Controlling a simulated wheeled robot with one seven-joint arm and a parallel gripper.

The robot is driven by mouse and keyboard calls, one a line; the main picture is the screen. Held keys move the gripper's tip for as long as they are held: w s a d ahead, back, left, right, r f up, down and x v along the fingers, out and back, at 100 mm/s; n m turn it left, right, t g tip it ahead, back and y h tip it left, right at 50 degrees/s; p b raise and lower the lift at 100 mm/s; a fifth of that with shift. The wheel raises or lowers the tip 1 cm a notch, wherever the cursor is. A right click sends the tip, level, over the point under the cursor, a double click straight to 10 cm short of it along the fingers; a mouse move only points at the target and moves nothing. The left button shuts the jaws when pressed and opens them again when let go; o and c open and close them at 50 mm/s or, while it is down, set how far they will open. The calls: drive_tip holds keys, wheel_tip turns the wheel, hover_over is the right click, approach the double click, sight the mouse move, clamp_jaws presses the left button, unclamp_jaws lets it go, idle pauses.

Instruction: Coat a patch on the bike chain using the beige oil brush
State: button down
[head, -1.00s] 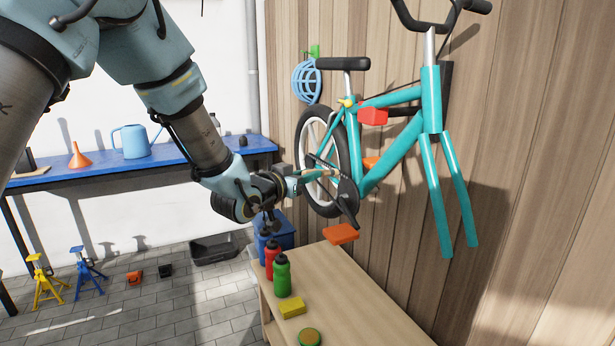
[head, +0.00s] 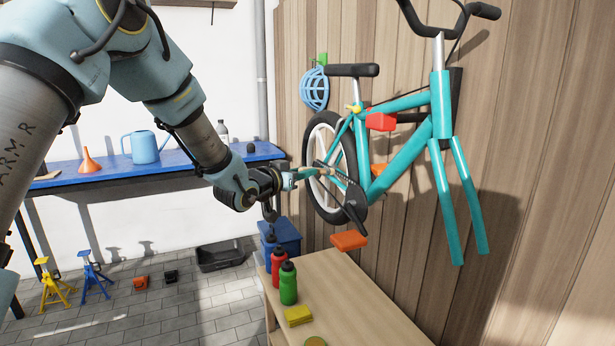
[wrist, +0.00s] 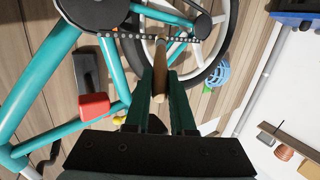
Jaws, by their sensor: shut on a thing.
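The teal bike (head: 400,170) hangs at the wooden wall, with its rear wheel at the left. Its dark chain (wrist: 135,36) crosses the top of the wrist view and runs beside the rear wheel in the head view. My gripper (head: 290,178) is left of the chain, shut on the beige oil brush (wrist: 160,82). In the wrist view the brush points away from the fingers, and its far end overlaps the chain line. I cannot tell whether the bristles touch the chain. The brush is small and partly hidden by the fingers in the head view.
An orange pedal (head: 349,240) sticks out below the chain. A wooden bench (head: 350,290) below holds a red bottle (head: 278,268), a green bottle (head: 288,285) and a yellow sponge (head: 298,316). A blue helmet (head: 314,88) hangs behind the saddle (head: 352,70).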

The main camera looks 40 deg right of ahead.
drive_tip(key=w+d, duration=0.4)
drive_tip(key=w, duration=0.6)
idle(0.9)
drive_tip(key=shift+s, duration=0.1)
drive_tip(key=s+a+b, duration=0.3)
drive_tip(key=s+b, duration=0.2)
drive_tip(key=s, duration=0.3)
drive_tip(key=s+a+b, duration=0.3)
drive_tip(key=s+b, duration=0.2)
drive_tip(key=s, duration=0.3)
drive_tip(key=shift+s+a, duration=0.15)
idle(1.3)
